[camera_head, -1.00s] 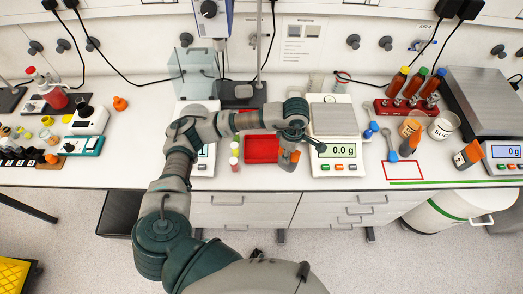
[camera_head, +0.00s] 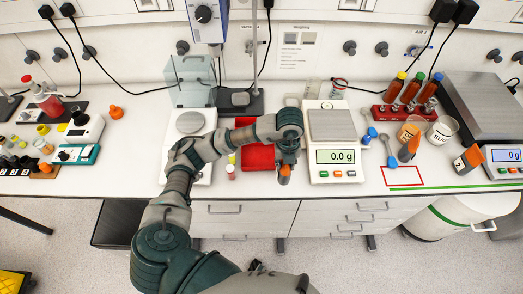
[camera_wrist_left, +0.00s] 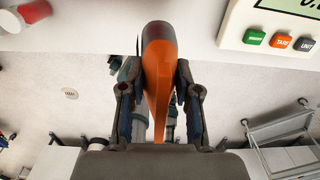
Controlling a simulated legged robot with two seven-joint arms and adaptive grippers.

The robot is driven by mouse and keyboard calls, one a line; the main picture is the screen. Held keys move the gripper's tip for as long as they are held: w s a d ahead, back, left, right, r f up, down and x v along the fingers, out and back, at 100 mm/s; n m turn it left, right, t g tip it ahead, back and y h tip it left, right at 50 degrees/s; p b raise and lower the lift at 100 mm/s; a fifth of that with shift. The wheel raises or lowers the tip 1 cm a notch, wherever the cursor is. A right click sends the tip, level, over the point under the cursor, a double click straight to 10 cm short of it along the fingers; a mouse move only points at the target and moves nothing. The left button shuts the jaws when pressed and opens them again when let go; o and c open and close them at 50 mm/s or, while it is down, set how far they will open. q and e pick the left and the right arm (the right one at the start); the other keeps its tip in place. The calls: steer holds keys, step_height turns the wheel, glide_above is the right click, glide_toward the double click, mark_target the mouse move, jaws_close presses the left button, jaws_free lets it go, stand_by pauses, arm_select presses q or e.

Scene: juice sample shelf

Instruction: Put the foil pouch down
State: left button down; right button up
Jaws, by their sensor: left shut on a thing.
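My left gripper (camera_wrist_left: 160,105) is shut on the foil pouch (camera_wrist_left: 158,65), an orange and grey thing seen nearly edge-on in the wrist view. In the head view, the left gripper (camera_head: 286,163) points down between the red tray (camera_head: 257,157) and the balance (camera_head: 334,172). Only a small orange part of the pouch (camera_head: 284,175) shows below the fingers there. The pouch's underside and any contact with the bench are hidden. My right gripper is in neither view.
The balance reads 0.0 g. To its right are a red-outlined rectangle (camera_head: 403,176), a blue-ended tool (camera_head: 389,150), more orange-and-grey items (camera_head: 469,158), beakers (camera_head: 444,130) and a red rack of tubes (camera_head: 407,108).

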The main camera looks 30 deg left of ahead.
arm_select(q)
steer(key=w+a+f, duration=0.1)
steer(key=w+a, duration=0.1)
steer(key=a, duration=0.2)
steer(key=w+a+f+p, duration=0.1)
steer(key=w+a, duration=0.1)
steer(key=a, duration=0.2)
steer(key=w+a+f+p, duration=0.1)
steer(key=a+f, duration=0.1)
steer(key=a, duration=0.2)
steer(key=shift+w, duration=0.4)
steer(key=shift+f+p, duration=0.3)
steer(key=shift+d, duration=0.3)
steer(key=c, duration=0.8)
jaws_free()
steer(key=shift+f, duration=0.1)
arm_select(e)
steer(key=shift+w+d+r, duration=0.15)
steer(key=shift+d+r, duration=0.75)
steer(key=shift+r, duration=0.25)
